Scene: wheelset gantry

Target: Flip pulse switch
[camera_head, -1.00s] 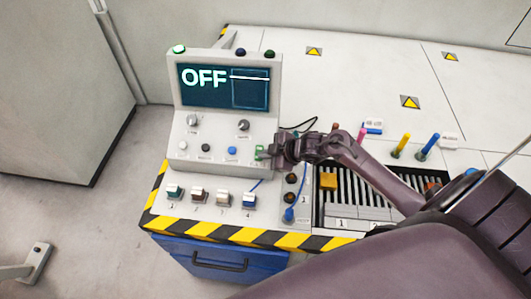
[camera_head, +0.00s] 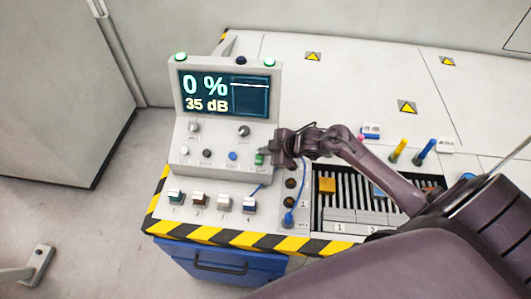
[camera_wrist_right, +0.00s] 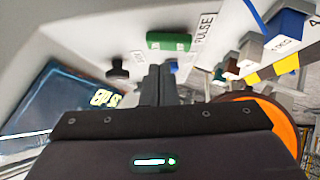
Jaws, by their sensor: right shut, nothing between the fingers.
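The pulse switch is a green rocker (camera_head: 259,158) at the lower right of the console's sloped panel. It also shows in the right wrist view (camera_wrist_right: 169,41), beside the label "PULSE" (camera_wrist_right: 205,28). My right gripper (camera_head: 272,154) is shut and empty, right beside the green switch. In the right wrist view its closed fingers (camera_wrist_right: 159,72) point at the panel just short of the switch; I cannot tell whether they touch it. The console screen (camera_head: 222,92) reads "0 %" and "35 dB". The left gripper is not in view.
Knobs (camera_head: 243,131) and round buttons (camera_head: 232,156) sit on the panel close to the gripper. Several numbered switches (camera_head: 223,202) line the front of the table. A slotted rack (camera_head: 345,215) lies right of the console under my arm. Yellow and blue pens (camera_head: 398,151) stand farther right.

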